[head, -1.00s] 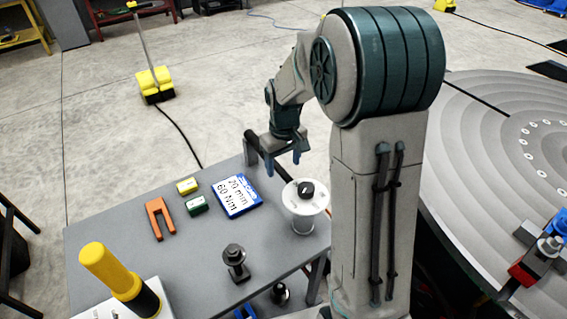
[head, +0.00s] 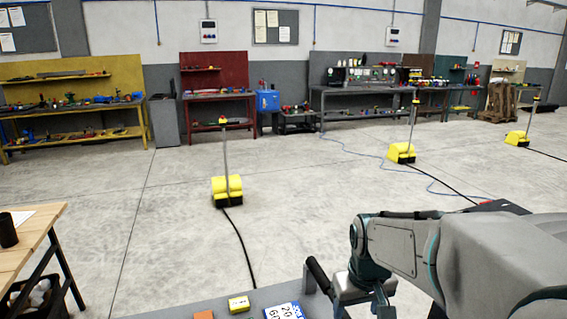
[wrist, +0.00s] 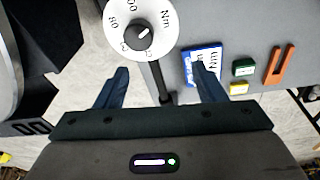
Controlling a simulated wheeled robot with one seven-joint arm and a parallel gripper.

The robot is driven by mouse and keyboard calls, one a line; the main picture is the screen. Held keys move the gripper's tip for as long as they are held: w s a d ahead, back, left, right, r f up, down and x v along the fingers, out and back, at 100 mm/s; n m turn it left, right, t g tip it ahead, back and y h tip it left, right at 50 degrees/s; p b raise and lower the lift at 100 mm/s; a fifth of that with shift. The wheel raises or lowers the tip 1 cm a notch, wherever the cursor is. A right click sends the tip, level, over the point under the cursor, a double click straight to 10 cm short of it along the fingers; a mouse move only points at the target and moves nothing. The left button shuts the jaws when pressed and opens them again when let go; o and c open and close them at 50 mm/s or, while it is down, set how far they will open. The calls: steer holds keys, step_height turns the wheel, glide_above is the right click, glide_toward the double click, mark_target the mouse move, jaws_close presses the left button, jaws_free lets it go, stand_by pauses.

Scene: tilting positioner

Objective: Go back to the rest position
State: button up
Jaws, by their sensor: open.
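My gripper (wrist: 158,88) is open and empty in the wrist view, its two blue fingers spread wide apart. Between and beyond the fingers are the round white dial (wrist: 140,28) with a black knob and a dark bar at the table's edge. In the head view my arm reaches in from the lower right, and the gripper's fingertips are cut off by the bottom edge.
The grey table (wrist: 225,20) carries a blue-and-white label card (wrist: 203,62), a green block (wrist: 244,67), a yellow block (head: 239,304) and an orange fork-shaped piece (wrist: 280,65). A wooden table (head: 28,240) stands at left. Yellow-based posts (head: 227,190) with cables stand on open floor.

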steer(key=s+r+m+t, duration=0.1)
steer(key=s+r+m, duration=0.1)
steer(key=s, duration=0.9)
steer(key=shift+s+r+t, duration=0.35)
steer(key=shift+r+t, duration=0.05)
stand_by(0.7)
